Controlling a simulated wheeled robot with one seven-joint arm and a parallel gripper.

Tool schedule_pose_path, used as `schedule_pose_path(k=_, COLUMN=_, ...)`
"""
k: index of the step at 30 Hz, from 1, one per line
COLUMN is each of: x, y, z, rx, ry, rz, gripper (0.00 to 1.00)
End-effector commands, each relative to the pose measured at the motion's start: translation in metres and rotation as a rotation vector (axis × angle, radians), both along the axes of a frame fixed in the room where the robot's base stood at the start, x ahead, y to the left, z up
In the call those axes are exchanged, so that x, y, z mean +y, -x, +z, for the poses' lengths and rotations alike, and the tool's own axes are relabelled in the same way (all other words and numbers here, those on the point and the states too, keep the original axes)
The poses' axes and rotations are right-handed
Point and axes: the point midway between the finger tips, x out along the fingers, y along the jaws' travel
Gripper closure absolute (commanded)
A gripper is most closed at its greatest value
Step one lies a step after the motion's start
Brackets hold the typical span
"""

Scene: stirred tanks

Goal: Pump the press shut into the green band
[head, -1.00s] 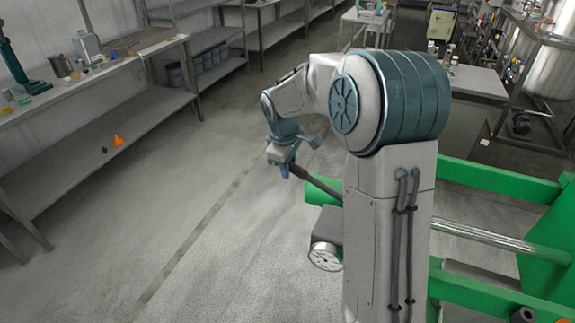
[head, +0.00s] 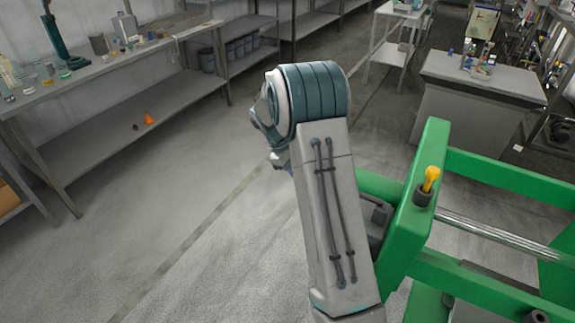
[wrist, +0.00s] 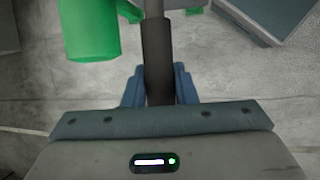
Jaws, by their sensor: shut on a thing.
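The green press (head: 418,205) stands at the right in the head view, with a steel rod (head: 490,236) between its green beams. My gripper (wrist: 158,80) is shut on the dark pump lever (wrist: 156,45), which runs up between its two blue fingers in the wrist view. A green cylinder (wrist: 88,28) of the press lies left of the lever there. In the head view my arm hides the lever, the fingers and the gauge, so the needle and green band cannot be read. A yellow-topped knob (head: 431,180) stands on the press frame.
A bench (head: 110,68) with bottles and small items runs along the left wall. An orange cone-like thing (head: 149,119) is on its lower shelf. A grey table (head: 485,78) stands behind the press. The floor (head: 215,220) between bench and press is clear.

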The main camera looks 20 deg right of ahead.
Motion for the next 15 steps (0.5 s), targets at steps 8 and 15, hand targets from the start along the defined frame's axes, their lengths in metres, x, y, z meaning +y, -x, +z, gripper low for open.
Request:
schedule_pose_path(k=8, x=0.0013, y=0.0013, z=-0.0106, rx=0.033, ry=0.023, rz=0.000, gripper=1.00)
schedule_pose_path(k=15, x=0.0023, y=0.0013, z=-0.0105, rx=0.032, ry=0.023, rz=0.001, gripper=0.58)
